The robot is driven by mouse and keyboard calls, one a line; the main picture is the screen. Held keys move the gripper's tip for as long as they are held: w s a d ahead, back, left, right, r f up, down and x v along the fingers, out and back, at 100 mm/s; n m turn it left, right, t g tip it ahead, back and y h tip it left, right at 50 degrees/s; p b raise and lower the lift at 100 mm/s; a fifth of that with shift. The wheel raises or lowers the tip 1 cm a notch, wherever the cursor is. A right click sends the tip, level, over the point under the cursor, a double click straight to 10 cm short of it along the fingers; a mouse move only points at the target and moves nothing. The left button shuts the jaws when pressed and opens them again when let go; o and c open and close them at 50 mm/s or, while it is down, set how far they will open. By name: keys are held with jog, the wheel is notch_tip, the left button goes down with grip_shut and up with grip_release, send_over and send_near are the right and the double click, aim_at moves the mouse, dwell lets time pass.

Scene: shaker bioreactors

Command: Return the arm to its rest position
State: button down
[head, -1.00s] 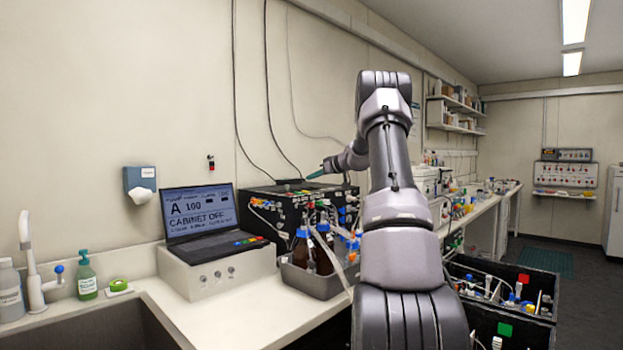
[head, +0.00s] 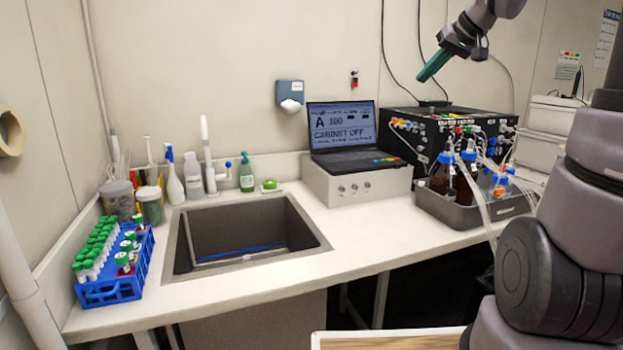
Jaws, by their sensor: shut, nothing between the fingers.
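My arm enters at the right edge of the head view, with its large grey links close to the camera. My gripper (head: 435,65) is at the upper right, above and a little left of the black bioreactor box (head: 462,118). Its teal fingers are together and point down and to the left, with nothing held. The gripper is apart from the box and from the laptop. Part of the arm between the near links and the wrist is outside the picture.
A laptop (head: 342,130) reading "CABINET OFF" stands on a white box (head: 356,184). A grey tray (head: 462,212) holds brown bottles with tubing. A sink (head: 250,238) and a blue tube rack (head: 118,288) are on the left. The counter front is clear.

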jog(key=s+a+f+m+h, duration=0.1)
jog(key=s+f, duration=0.1)
jog(key=s, duration=0.6)
jog(key=s+a+f+m, duration=0.1)
jog(key=s+f+m, duration=0.1)
jog(key=s, duration=0.6)
jog(key=s+a+f+m+g+h, duration=0.1)
jog(key=s+f, duration=0.2)
jog(key=s, duration=0.5)
jog(key=shift+s+a+m+h, duration=0.3)
jog(key=shift+s+a+m, duration=0.05)
jog(key=shift+s+m, duration=0.05)
